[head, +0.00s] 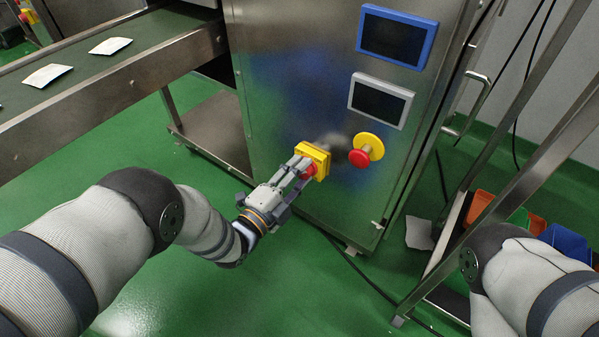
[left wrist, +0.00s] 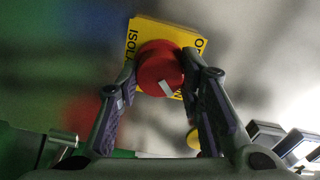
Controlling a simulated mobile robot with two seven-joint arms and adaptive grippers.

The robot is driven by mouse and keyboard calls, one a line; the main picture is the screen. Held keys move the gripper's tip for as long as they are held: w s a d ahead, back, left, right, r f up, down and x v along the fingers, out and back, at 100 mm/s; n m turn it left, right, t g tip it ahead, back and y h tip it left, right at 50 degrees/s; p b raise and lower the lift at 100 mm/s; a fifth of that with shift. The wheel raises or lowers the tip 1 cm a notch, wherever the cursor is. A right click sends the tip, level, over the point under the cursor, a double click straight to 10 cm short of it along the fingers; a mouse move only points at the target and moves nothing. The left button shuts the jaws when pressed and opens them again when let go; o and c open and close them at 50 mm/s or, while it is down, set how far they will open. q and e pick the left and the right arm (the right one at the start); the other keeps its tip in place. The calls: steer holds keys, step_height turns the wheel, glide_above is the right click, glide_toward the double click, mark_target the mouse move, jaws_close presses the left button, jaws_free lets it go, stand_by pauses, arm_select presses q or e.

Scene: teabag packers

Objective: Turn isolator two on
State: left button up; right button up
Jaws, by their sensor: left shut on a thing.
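The isolator (head: 313,158) is a yellow square plate with a red rotary knob, on the front of the steel cabinet. In the left wrist view its yellow plate (left wrist: 192,40) carries partly hidden black lettering. The red knob (left wrist: 158,68) with a pale mark sits between the fingers. My left gripper (head: 304,169) is shut on the red knob, one finger on each side; it also fills the left wrist view (left wrist: 160,85). My right arm shows at the lower right of the head view, but its gripper is out of frame.
A round yellow emergency stop with a red button (head: 359,158) sits just right of the isolator. Two screens, blue-framed (head: 396,37) and grey-framed (head: 380,102), are above. A conveyor (head: 110,70) with white packets stands left. A steel frame (head: 500,205) with coloured bins stands right.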

arm_select(q)
steer(key=shift+a, duration=0.1)
stand_by(0.3)
steer(key=o, duration=1.2)
steer(key=shift+c, duration=0.2)
steer(key=v, duration=1.2)
